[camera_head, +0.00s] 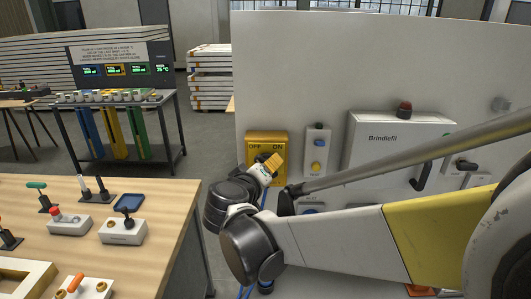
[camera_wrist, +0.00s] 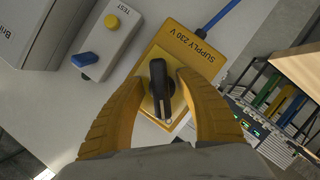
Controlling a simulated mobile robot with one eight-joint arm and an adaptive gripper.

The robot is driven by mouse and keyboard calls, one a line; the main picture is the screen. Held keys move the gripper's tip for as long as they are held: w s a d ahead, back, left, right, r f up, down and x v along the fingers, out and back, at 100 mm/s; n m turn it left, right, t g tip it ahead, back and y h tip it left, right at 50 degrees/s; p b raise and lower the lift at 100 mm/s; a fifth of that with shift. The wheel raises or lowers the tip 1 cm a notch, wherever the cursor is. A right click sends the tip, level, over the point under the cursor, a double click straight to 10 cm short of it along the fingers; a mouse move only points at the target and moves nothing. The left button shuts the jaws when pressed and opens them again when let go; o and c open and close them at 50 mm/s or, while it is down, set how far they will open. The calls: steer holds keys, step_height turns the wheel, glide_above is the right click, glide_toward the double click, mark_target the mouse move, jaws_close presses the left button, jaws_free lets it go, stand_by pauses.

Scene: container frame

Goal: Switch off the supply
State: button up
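The yellow supply box (camera_head: 253,137) is on the upright white panel, with OFF at its upper left and ON at its upper right. In the wrist view the box (camera_wrist: 205,45) reads SUPPLY 230 V and carries a black rotary knob (camera_wrist: 158,85) with a pale mark at its lower end. My gripper (camera_wrist: 163,78) is open, its yellow fingers on either side of the knob, with gaps seen between them and it. In the head view my gripper (camera_head: 272,163) hides the knob, so I cannot tell which label it points to.
A wooden table (camera_head: 165,200) with switches stands at left. A blue cable (camera_wrist: 228,18) leaves the supply box.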

steer(key=shift+a, duration=0.1)
steer(key=v, duration=1.2)
steer(key=s+d+f+m+g+b, duration=0.25)
steer(key=d+f, duration=0.35)
steer(key=d, duration=0.5)
steer(key=s+d+f+m+g+y+b, duration=0.3)
steer(key=s+d+f+g+y+b, duration=0.1)
steer(key=s+d+f, duration=0.6)
steer(key=s+f, duration=0.2)
steer(key=s, duration=0.1)
steer(key=shift+s+d+y, duration=0.25)
steer(key=shift+d+y, duration=0.1)
steer(key=shift+y, duration=0.05)
